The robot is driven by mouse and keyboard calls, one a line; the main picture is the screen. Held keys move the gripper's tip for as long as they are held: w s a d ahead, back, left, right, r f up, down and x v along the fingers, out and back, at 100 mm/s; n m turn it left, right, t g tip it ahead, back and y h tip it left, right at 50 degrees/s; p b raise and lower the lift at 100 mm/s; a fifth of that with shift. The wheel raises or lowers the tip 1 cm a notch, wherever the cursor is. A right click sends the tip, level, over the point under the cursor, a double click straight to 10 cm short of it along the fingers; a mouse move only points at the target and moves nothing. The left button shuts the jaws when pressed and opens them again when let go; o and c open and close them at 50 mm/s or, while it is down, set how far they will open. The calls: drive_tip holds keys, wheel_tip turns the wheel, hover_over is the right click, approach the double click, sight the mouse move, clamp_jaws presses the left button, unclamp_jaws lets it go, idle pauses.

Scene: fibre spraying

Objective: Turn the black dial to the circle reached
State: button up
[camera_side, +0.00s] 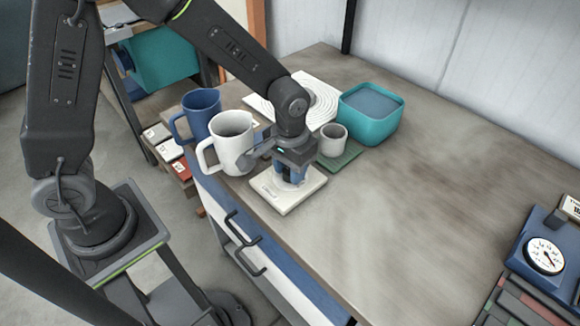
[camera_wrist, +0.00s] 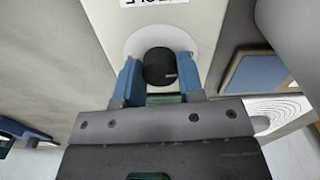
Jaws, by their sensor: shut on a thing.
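The black dial (camera_wrist: 160,67) sits on a white round patch of a pale base plate (camera_wrist: 105,22) in the wrist view. My gripper (camera_wrist: 160,78) is shut on the dial, with one blue finger on each side. In the side view my gripper (camera_side: 292,180) points down onto the pale base plate (camera_side: 300,196) near the table's front edge, and the dial is hidden there behind the fingers. Part of a printed label shows at the top of the wrist view. I cannot read which circle the dial points to.
A white jug (camera_side: 230,140) and a blue jug (camera_side: 200,112) stand close on the left. A small grey cup (camera_side: 333,139) on a green mat and a teal tub (camera_side: 371,118) stand behind. A blue scale with a round gauge (camera_side: 545,256) is far right. The table's middle is clear.

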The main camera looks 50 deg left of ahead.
drive_tip(key=m, duration=0.4)
drive_tip(key=o, duration=0.9)
wheel_tip(320, 180, up, 14)
drive_tip(key=shift+f, duration=0.1)
idle(0.3)
drive_tip(key=s+a+r+n+t, duration=0.1)
drive_tip(key=s+a+r+t, duration=0.1)
drive_tip(key=s, duration=0.3)
drive_tip(key=s+a+r+n+t, duration=0.1)
drive_tip(key=s+a, duration=0.3)
drive_tip(key=s, duration=0.1)
drive_tip(key=s+a+r+t, duration=0.2)
drive_tip(key=s+a, duration=0.1)
drive_tip(key=s, duration=0.2)
drive_tip(key=shift+r+n+t, duration=0.3)
drive_tip(key=shift+n, duration=0.1)
